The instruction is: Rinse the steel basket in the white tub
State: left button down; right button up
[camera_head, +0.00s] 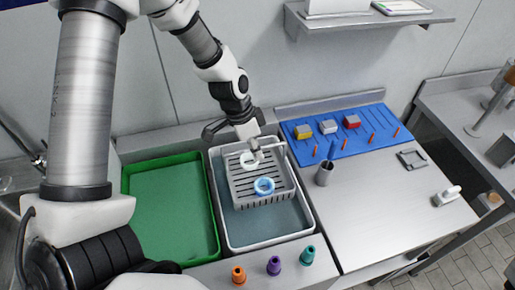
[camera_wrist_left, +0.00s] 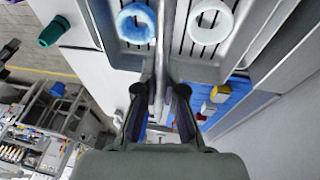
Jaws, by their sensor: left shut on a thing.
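The grey slotted steel basket (camera_head: 283,190) is inside the white tub (camera_head: 213,190), toward its back, with bluish water showing in front of it. A blue ring (camera_head: 264,186) and a white ring (camera_head: 250,160) lie in the basket. My left gripper (camera_head: 256,153) is at the basket from above. In the left wrist view its fingers (camera_wrist_left: 160,95) are shut on the upright grey handle of the basket (camera_wrist_left: 160,45), between the blue ring (camera_wrist_left: 136,23) and the white ring (camera_wrist_left: 210,22). Whether the basket touches the tub floor cannot be told. My right gripper is out of view.
A green tray (camera_head: 170,210) stands left of the tub. Orange, purple and teal cones (camera_head: 274,265) stand in front. A grey cup (camera_head: 324,173) and a blue board (camera_head: 345,130) with blocks and pegs are at right. The steel counter's right middle is mostly clear.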

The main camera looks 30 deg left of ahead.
pick_arm(q)
notch_tip(320, 180, down, 13)
jog(key=b, duration=1)
jog(key=shift+w, duration=0.15)
jog(key=shift+r, duration=0.15)
dwell(0.6)
notch_tip(320, 180, up, 13)
jog(key=p, duration=1)
jog(key=shift+p, duration=0.4)
dwell(0.6)
notch_tip(320, 180, up, 4)
jog(key=p, duration=0.4)
send_over(256, 175)
jog(key=shift+d, duration=0.2)
jog(key=shift+b, duration=0.3)
